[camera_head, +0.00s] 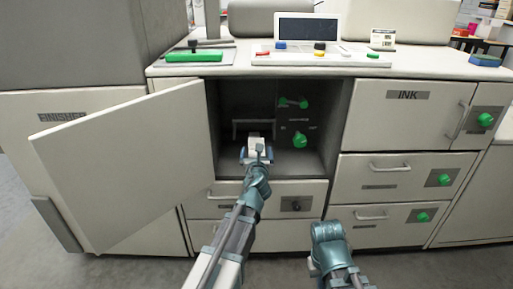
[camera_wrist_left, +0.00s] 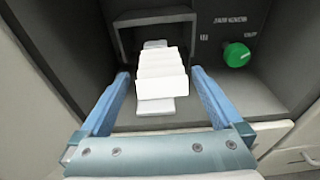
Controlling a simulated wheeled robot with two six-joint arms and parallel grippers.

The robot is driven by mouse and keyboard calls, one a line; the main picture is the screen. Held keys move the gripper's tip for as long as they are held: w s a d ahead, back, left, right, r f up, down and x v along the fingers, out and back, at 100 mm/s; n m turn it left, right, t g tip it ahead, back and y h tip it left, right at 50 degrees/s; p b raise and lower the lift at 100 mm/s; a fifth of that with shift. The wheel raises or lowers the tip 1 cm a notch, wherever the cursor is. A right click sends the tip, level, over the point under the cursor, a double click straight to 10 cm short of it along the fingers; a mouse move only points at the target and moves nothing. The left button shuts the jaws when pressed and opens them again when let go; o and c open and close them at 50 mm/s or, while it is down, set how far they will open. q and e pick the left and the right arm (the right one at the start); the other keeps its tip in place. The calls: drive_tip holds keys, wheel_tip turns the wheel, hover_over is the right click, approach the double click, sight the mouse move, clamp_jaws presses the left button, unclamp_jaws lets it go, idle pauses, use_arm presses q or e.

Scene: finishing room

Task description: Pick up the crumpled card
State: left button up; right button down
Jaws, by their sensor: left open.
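The crumpled card (camera_wrist_left: 162,77) is white and folded in pleats. In the left wrist view it lies inside the open compartment, at the mouth of a dark slot, with a flat pale piece under it. In the head view the card (camera_head: 257,142) is small and partly covered by my gripper. My left gripper (camera_head: 256,156) reaches into the compartment. Its two blue fingers stand open in the left wrist view, one to each side of the card, with a visible gap at both sides. My right arm shows at the lower middle, but its gripper does not show.
The open cabinet door (camera_head: 130,165) stands left of my left arm. A green knob (camera_wrist_left: 237,54) is on the panel right of the card, and another green handle (camera_head: 293,102) is above. Closed drawers (camera_head: 390,176) are at the right. The counter (camera_head: 420,66) lies above the compartment.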

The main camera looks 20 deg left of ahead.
use_arm(q)
drive_tip(key=x, duration=0.5)
drive_tip(key=shift+r+b, duration=0.1)
drive_tip(key=shift+b, duration=0.2)
drive_tip(key=c, duration=1.2)
drive_tip(key=shift+r, duration=0.15)
drive_tip(key=shift+c, duration=0.2)
